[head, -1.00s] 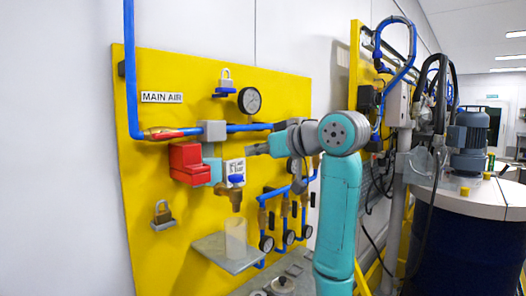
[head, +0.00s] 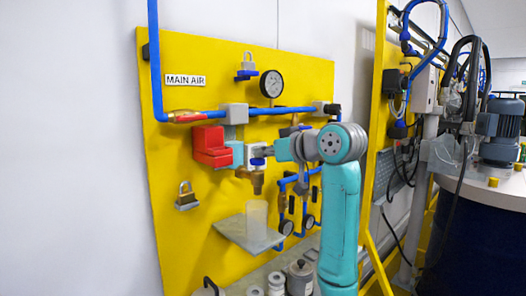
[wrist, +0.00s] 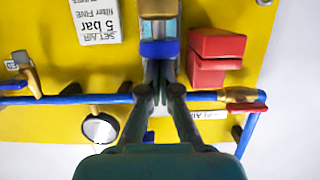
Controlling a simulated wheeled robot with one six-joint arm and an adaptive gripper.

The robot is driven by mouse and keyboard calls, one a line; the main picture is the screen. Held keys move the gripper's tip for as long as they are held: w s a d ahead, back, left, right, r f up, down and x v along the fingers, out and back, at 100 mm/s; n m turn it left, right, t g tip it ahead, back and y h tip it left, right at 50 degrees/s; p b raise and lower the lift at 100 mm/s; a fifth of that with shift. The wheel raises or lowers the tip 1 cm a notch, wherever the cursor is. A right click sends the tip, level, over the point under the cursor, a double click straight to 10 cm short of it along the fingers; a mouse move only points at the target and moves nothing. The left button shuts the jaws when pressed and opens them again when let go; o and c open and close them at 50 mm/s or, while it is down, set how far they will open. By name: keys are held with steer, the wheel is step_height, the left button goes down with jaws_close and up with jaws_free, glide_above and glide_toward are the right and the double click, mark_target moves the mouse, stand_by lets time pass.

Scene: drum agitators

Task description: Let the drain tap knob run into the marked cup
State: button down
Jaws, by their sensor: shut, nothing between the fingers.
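The drain tap (head: 257,182) is a brass outlet under the filter bowl on the yellow panel. Its blue knob (head: 257,162) also shows at the top centre of the wrist view (wrist: 160,48), which is upside down. My gripper (head: 264,152) is shut and empty. Its fingertips (wrist: 161,72) overlap the bowl just short of the knob; I cannot tell if they touch it. A clear cup (head: 257,214) stands upright on a grey shelf (head: 235,236) below the outlet. No mark on the cup can be made out, and the wrist view does not show the cup.
A red box (head: 211,147) sits left of the tap, and a padlock (head: 187,196) hangs lower left. Blue air pipe (head: 280,112) and a gauge (head: 271,84) run above. Small gauges (head: 286,227) sit at lower right. Several jars (head: 300,277) stand below.

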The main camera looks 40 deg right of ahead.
steer(key=shift+f, duration=0.1)
steer(key=shift+f, duration=1.1)
stand_by(5.5)
